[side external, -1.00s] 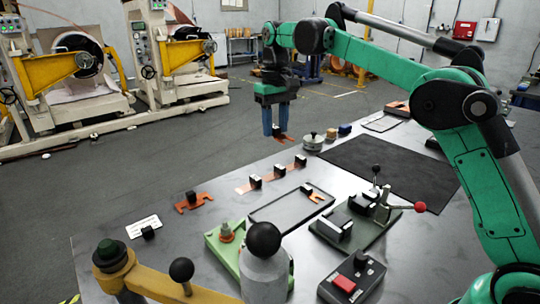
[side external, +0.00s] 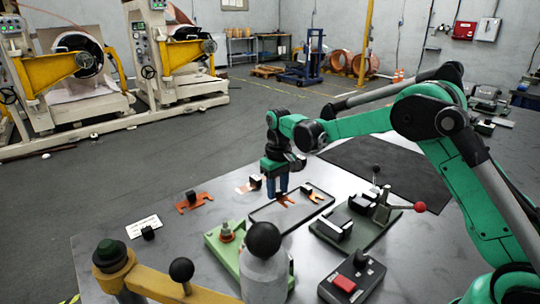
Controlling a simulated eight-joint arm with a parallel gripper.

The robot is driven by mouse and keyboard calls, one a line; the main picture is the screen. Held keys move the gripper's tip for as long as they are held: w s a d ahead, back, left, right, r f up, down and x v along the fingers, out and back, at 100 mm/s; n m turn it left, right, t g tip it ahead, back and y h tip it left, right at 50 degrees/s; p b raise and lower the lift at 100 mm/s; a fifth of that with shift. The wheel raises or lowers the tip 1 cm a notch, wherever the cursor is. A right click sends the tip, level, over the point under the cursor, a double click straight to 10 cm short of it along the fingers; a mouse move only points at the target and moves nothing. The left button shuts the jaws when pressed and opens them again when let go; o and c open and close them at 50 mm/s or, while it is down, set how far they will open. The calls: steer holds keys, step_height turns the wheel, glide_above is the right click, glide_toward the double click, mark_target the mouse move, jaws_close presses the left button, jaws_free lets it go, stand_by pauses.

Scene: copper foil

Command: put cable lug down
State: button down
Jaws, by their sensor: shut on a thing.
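My gripper (side external: 276,193), with blue fingers, points down over the left part of a shallow dark-rimmed tray (side external: 301,215). It is shut on a copper-coloured cable lug (side external: 287,200), whose forked end sticks out to the right of the fingers. The lug is at or just above the tray floor; I cannot tell if it touches. A second copper lug (side external: 316,197) with a black block lies at the tray's right end.
A copper piece (side external: 194,202) with a black block lies left of the tray. A green clamp fixture with a red-knobbed lever (side external: 419,207) stands right of the tray.

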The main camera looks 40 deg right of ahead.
mark_target(278, 190)
steer(key=shift+f, duration=1.75)
steer(key=c, duration=0.5)
jaws_free()
steer(key=shift+f, duration=0.1)
step_height(278, 190, up, 12)
steer(key=shift+r, duration=0.1)
steer(key=s+a+t, duration=0.2)
steer(key=s+t, duration=0.1)
steer(key=s, duration=0.5)
steer(key=s+a+r+t, duration=0.1)
steer(key=s+t, duration=0.3)
steer(key=s, duration=0.5)
steer(key=shift+a, duration=0.75)
